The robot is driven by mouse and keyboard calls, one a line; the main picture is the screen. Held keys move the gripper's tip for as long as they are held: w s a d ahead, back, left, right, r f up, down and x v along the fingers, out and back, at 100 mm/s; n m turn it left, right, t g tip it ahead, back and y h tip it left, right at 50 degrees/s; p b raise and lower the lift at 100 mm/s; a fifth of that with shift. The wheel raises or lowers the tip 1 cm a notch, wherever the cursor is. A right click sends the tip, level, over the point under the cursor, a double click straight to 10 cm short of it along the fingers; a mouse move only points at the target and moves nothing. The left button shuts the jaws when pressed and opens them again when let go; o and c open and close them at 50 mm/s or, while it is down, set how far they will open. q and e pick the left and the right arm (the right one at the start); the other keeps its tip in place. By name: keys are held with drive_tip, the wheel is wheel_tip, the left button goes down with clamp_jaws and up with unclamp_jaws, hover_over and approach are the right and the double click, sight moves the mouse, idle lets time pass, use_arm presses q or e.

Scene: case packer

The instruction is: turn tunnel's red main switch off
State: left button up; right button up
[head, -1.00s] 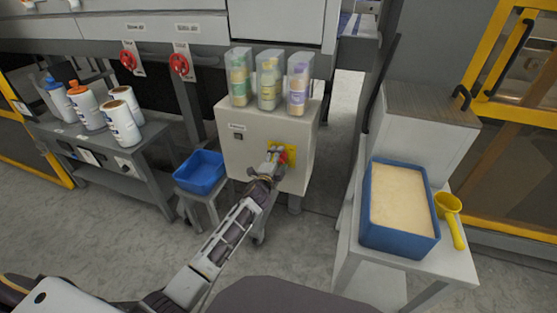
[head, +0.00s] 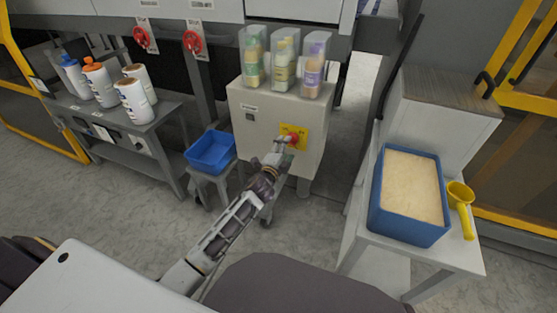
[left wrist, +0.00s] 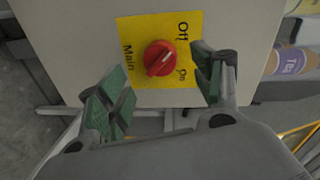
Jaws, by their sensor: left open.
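The red main switch (left wrist: 160,58) is a round knob on a yellow plate (left wrist: 130,32) marked Main, Off and On. A pale line shows on the knob, tilted between the two marks; I cannot tell for sure which it points at. In the head view the red knob (head: 294,139) is on the front of a beige cabinet (head: 245,150). My left gripper (head: 280,148) is open in front of the plate. In the left wrist view its fingers (left wrist: 160,84) are spread to either side of the knob, with no clear contact. My right gripper is not in view.
Clear dispensers (head: 285,62) with bottles stand on the cabinet. A blue bin (head: 211,152) sits on a stand to its left. A blue tub (head: 410,232) and yellow scoop (head: 461,197) are on a white table at right. Two red valve wheels (head: 192,43) hang above left.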

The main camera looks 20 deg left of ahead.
use_arm(q)
drive_tip(key=s, duration=0.6)
drive_tip(key=shift+s+a+r, duration=0.15)
drive_tip(key=shift+s+r, duration=0.1)
idle(0.7)
drive_tip(key=s+a+f+n+g+y, duration=0.2)
drive_tip(key=s+f+n+g, duration=0.15)
drive_tip(key=f+n, duration=0.2)
drive_tip(key=s+a+f+n+g+y, duration=0.1)
drive_tip(key=s+a+f+n+g, duration=0.1)
drive_tip(key=a+f+n+g, duration=0.25)
drive_tip(key=s+d+f+n+g+h, duration=0.1)
drive_tip(key=s+d+f+g, duration=0.1)
drive_tip(key=s+f, duration=0.4)
drive_tip(key=s+d+f+n+g+h, duration=0.1)
drive_tip(key=s+d+f+g, duration=0.2)
drive_tip(key=s+f, duration=0.3)
drive_tip(key=s+d+f+n+g+h+p, duration=0.1)
drive_tip(key=s+d+f, duration=0.3)
drive_tip(key=s, duration=1)
drive_tip(key=shift+s+d+f+n+g, duration=0.35)
drive_tip(key=shift+f+g, duration=0.35)
drive_tip(key=shift+f, duration=0.25)
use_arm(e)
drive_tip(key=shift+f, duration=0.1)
use_arm(q)
drive_tip(key=shift+f, duration=0.1)
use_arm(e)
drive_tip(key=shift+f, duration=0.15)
